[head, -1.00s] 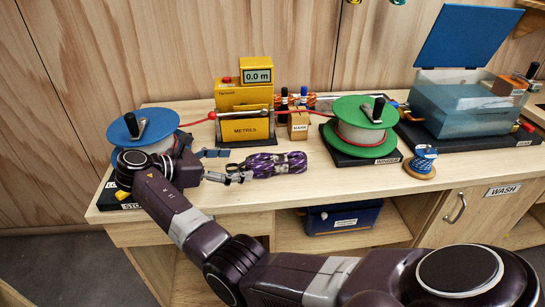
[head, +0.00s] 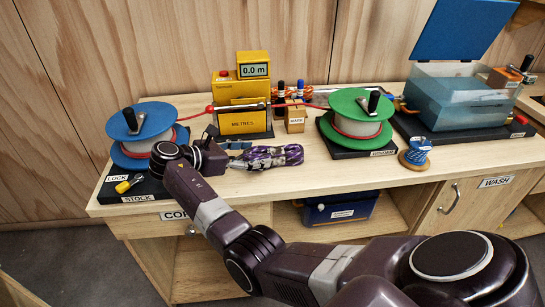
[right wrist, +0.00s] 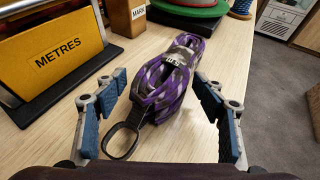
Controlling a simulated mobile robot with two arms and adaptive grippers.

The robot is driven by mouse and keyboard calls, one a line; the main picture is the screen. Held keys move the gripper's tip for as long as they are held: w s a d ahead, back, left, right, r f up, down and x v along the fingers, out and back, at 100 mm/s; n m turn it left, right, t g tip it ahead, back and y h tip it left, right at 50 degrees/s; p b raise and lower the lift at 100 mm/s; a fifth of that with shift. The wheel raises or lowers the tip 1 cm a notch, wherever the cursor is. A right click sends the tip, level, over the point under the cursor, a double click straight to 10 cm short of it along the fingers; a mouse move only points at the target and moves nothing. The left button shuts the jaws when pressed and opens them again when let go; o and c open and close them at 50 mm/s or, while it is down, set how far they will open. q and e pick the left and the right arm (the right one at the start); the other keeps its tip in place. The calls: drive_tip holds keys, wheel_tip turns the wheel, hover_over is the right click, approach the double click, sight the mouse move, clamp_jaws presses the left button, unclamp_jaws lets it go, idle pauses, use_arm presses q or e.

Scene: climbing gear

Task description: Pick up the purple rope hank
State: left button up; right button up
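The purple rope hank (head: 272,156) lies on the wooden bench, in front of the yellow metre counter. In the right wrist view the hank (right wrist: 166,78) is purple and grey, bound with a light band, with a dark loop at its near end. My right gripper (right wrist: 160,108) is open, its two blue-padded fingers apart on either side of the hank's near end, with gaps to both sides. In the head view the right gripper (head: 232,158) is at the hank's left end, partly hidden by its own wrist. My left gripper is not in view.
The yellow METRES counter (head: 240,122) stands behind the hank. A blue reel (head: 141,120) is left and a green reel (head: 361,103) right. A small blue spool (head: 416,150) sits near the front edge. The bench (head: 335,172) is clear right of the hank.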

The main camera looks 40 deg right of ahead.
drive_tip(key=shift+r, duration=0.1)
drive_tip(key=c, duration=1)
